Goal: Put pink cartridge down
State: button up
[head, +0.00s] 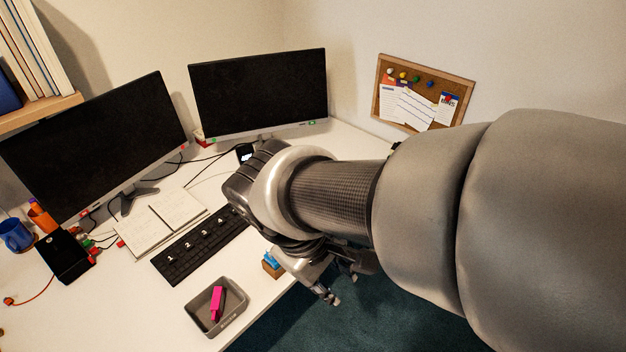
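A pink cartridge (217,304) lies in a small grey tray (236,322) near the front edge of the white desk. A dark part shows along its right side; I cannot tell whether it belongs to the cartridge. My gripper (341,286) hangs to the right of the tray, past the desk's front edge and over the dark green floor. Its two fingertips are apart and nothing shows between them. My arm hides part of the gripper and the desk behind it.
A small brown box with a blue item (271,263) stands at the desk edge between tray and gripper. A black keyboard (201,245), an open notebook (160,222) and two monitors (258,90) stand behind. The desk left of the tray is clear.

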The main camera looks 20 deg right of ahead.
jog(key=s+d+r+m+t+y, duration=0.1)
jog(key=s+r+m+t+y, duration=0.2)
jog(key=m, duration=0.3)
jog(key=shift+s+d+r+t+y, duration=0.4)
jog(key=shift+s+r+t, duration=0.2)
jog(key=shift+s+r, duration=0.25)
